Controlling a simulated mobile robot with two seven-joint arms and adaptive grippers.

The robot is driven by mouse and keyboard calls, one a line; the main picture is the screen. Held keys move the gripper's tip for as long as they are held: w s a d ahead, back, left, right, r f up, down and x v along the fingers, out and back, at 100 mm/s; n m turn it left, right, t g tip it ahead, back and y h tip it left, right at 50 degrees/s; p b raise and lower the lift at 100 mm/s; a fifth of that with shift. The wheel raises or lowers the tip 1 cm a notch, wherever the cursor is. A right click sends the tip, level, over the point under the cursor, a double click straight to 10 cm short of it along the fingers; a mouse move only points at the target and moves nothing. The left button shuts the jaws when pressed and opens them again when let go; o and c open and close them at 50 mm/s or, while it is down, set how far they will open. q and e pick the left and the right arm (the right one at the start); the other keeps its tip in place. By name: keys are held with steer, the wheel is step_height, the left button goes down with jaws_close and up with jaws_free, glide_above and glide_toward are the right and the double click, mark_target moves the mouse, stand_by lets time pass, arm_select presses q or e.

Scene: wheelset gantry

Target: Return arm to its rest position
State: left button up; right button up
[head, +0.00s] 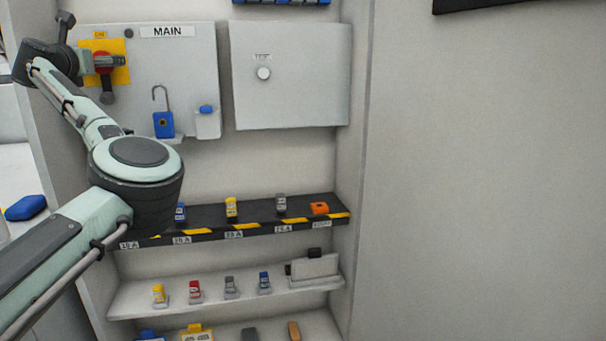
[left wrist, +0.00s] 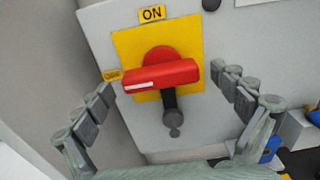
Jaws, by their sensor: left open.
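The red rotary handle (left wrist: 160,75) sits on a yellow plate (left wrist: 130,45) on the grey MAIN panel (head: 190,60). It lies roughly level, its white mark toward a small yellow label at the left; the ON label (left wrist: 152,13) is above. My left gripper (left wrist: 168,84) is open, one finger on each side of the handle with visible gaps. In the head view my left arm reaches up from the lower left, and its gripper (head: 88,62) is at the switch, partly covering it. My right gripper is not in view.
A blue padlock (head: 163,124) and a small holder (head: 208,124) are on the panel. Below, a black shelf (head: 265,222) with yellow stripes and a pale shelf (head: 210,302) hold several small coloured parts.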

arm_select(q)
steer(key=shift+x, duration=0.95)
steer(key=shift+s, duration=0.1)
